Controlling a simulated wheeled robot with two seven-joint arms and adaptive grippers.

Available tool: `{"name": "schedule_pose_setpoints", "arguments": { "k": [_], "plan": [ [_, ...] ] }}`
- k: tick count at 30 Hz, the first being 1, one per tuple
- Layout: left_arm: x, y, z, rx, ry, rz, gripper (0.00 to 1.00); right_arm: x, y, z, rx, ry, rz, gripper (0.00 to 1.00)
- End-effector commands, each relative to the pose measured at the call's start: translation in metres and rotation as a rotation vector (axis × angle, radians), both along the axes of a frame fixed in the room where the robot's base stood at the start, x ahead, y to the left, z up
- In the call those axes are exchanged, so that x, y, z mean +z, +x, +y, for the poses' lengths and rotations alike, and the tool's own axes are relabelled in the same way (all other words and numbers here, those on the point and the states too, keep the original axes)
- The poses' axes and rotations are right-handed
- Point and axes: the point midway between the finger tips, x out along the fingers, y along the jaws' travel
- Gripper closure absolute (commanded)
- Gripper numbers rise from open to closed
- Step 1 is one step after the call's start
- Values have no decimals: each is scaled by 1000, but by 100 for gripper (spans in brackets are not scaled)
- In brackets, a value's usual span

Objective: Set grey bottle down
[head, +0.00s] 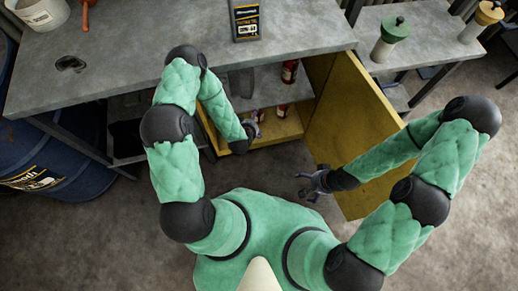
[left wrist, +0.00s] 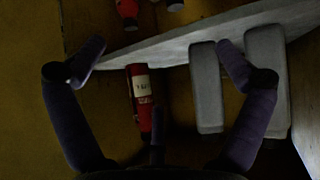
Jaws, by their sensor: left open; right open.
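My left gripper (head: 256,122) is open inside the yellow-lined cabinet, below the bench top and apart from that bottle. In the left wrist view its fingers (left wrist: 165,68) are spread, with nothing gripped. A red bottle (left wrist: 140,88) with a pale label lies in view between them; I cannot tell its distance. Two grey rounded blocks (left wrist: 206,90) show near the right finger. My right gripper (head: 313,184) is open and empty beside the cabinet door.
The yellow cabinet door (head: 350,125) stands open between my arms. A white bucket (head: 42,12) and a red-handled tool (head: 86,12) are at the bench's left. A green-lidded container (head: 391,38) stands on the right table. A blue barrel (head: 50,150) is at left.

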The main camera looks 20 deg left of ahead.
Motion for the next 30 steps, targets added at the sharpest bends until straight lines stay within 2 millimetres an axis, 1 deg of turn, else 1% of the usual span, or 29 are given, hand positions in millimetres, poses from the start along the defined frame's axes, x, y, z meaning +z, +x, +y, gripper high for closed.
{"name": "schedule_pose_setpoints", "arguments": {
  "k": [1,2,3,5,6,8,9,12,13,15,18,26,30],
  "plan": [
    [-1,-17,-18,-47,-51,92,0,0,0,0,0,0,0,1],
    [-2,-29,-27,-72,-83,149,0,0,0,0,0,0,0,1],
    [-2,-47,-40,-105,-121,228,0,0,0,0,0,0,0,1],
    [0,-75,-57,-150,-174,341,0,0,0,0,0,0,0,1],
    [2,-95,-67,-179,-204,415,0,0,0,0,0,0,0,1],
    [8,-123,-79,-214,-242,514,0,0,0,0,0,0,0,1],
    [13,-140,-85,-234,-261,573,0,0,0,0,0,0,0,1],
    [23,-174,-95,-273,-296,685,0,0,0,0,0,0,0,1],
    [25,-181,-97,-280,-302,708,0,0,0,0,0,0,0,1],
    [29,-193,-100,-292,-314,748,0,0,0,0,0,0,0,1],
    [32,-200,-102,-298,-320,772,0,0,0,0,0,0,0,1],
    [32,-200,-102,-298,-320,772,0,1,0,0,0,0,0,1],
    [44,-200,-101,-298,-320,772,0,12,0,0,0,0,0,1]
  ]
}}
